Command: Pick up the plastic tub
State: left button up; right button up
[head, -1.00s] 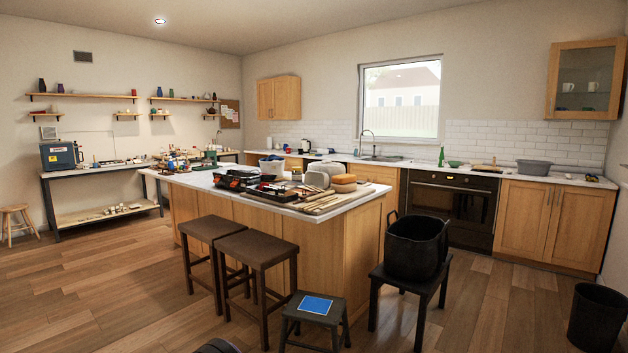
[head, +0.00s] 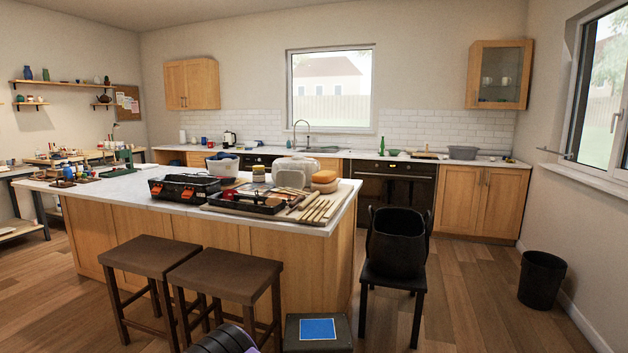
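Several tub-like things show, and I cannot tell for sure which is the plastic tub. A large black tub (head: 397,246) with raised handles stands upright on a black stool (head: 393,283) right of the island. A grey tub (head: 463,153) sits on the back counter, right of the oven. A whitish tub (head: 222,165) stands near the far edge of the island, partly hidden by things in front. Neither of my grippers is in view.
The island (head: 120,192) holds a black toolbox (head: 184,188) and pottery tools. A black bin (head: 541,281) is at right. The floor (head: 470,295) between is clear.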

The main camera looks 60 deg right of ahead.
aim_at(284, 178)
jog(key=z, duration=0.65)
jog(key=i, duration=0.95)
jog(key=z, duration=0.95)
